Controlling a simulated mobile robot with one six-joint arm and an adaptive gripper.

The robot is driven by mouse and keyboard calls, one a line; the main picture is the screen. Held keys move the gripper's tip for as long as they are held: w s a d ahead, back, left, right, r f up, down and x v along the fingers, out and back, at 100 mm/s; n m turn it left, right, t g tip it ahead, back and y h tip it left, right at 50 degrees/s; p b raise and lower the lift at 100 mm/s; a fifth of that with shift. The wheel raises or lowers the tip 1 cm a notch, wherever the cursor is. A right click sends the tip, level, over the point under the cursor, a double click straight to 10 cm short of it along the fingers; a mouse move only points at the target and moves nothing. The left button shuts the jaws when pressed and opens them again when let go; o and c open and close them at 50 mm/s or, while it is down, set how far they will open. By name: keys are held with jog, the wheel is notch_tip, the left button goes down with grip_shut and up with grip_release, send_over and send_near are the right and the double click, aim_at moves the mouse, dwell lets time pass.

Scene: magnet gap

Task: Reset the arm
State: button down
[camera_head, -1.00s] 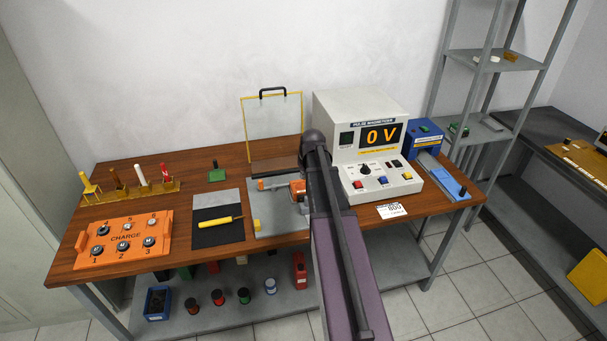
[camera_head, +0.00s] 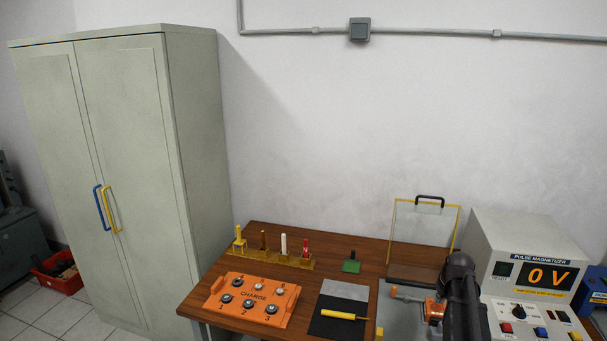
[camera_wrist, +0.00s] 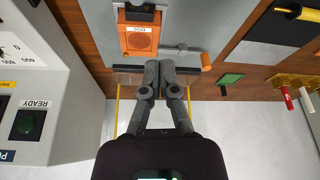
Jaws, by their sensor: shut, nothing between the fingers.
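My arm (camera_head: 459,285) rises in front of the bench in the head view, its end hiding part of the grey plate and orange fixture. In the wrist view my gripper (camera_wrist: 159,75) is shut with its fingers together and nothing between them. The fingertips show just beside the orange block (camera_wrist: 141,38) with a small label; I cannot tell the gap between them. The pulse magnetizer (camera_head: 530,270) reads 0 V, and its side with a READY lamp (camera_wrist: 27,124) shows at the left of the wrist view.
A clear yellow-edged shield (camera_head: 423,232) stands at the bench's back. The orange CHARGE tray (camera_head: 253,297), a dark mat (camera_head: 335,325) with a yellow-handled tool (camera_head: 338,315), and a rack of coloured pegs (camera_head: 272,257) lie left. A tall cabinet (camera_head: 130,180) stands beyond the bench.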

jog(key=s+a+g, duration=0.1)
jog(key=s+a, duration=0.4)
jog(key=a, duration=0.4)
jog(key=s+a+n+g, duration=0.1)
jog(key=s+a, duration=0.5)
jog(key=a, duration=0.4)
jog(key=s+a+f+g, duration=0.1)
jog(key=s+a, duration=0.5)
jog(key=a, duration=0.3)
jog(key=shift+a+n+g, duration=0.3)
